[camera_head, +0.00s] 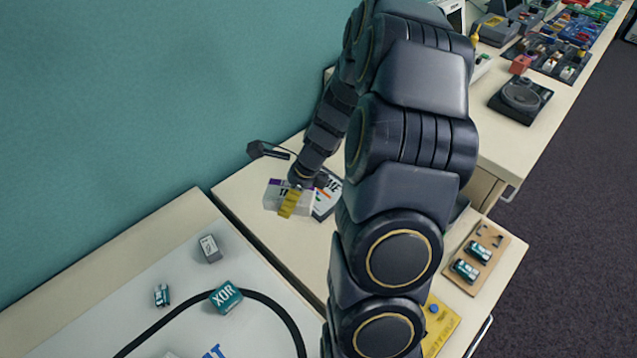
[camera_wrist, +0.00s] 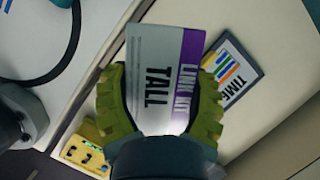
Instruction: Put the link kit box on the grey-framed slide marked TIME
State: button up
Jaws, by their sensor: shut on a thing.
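The link kit box (camera_head: 271,195) is a pale box with a purple band. In the wrist view the box (camera_wrist: 150,60) reads "LINK KIT TALL". My gripper (camera_wrist: 160,100) is shut on it, with a yellow-green finger on each side. In the head view my gripper (camera_head: 290,202) holds the box over the pale table, just left of the slide. The grey-framed slide marked TIME (camera_head: 327,200) is partly hidden by the box and my arm. In the wrist view the slide (camera_wrist: 231,77) shows coloured bars, to the right of the box. The gap in height between box and slide is unclear.
A white board with a black track (camera_head: 262,296), an XOR block (camera_head: 225,297), a small green car (camera_head: 162,295) and a small grey box (camera_head: 210,248) lies at left. A car tray (camera_head: 487,246) and yellow panel (camera_head: 441,322) are at right. A dark device (camera_head: 520,98) stands further back.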

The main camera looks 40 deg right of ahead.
jog(key=s+d+m, duration=0.2)
jog(key=s+d, duration=0.3)
jog(key=shift+h, duration=0.4)
jog(key=w+d+f, duration=0.6)
jog(key=w, duration=0.1)
jog(key=w+d+f, duration=0.3)
jog(key=shift+w+f, duration=0.15)
jog(key=shift+f, duration=1.75)
jog(key=shift+f, duration=0.1)
jog(key=o, duration=0.9)
jog(key=shift+d, duration=0.1)
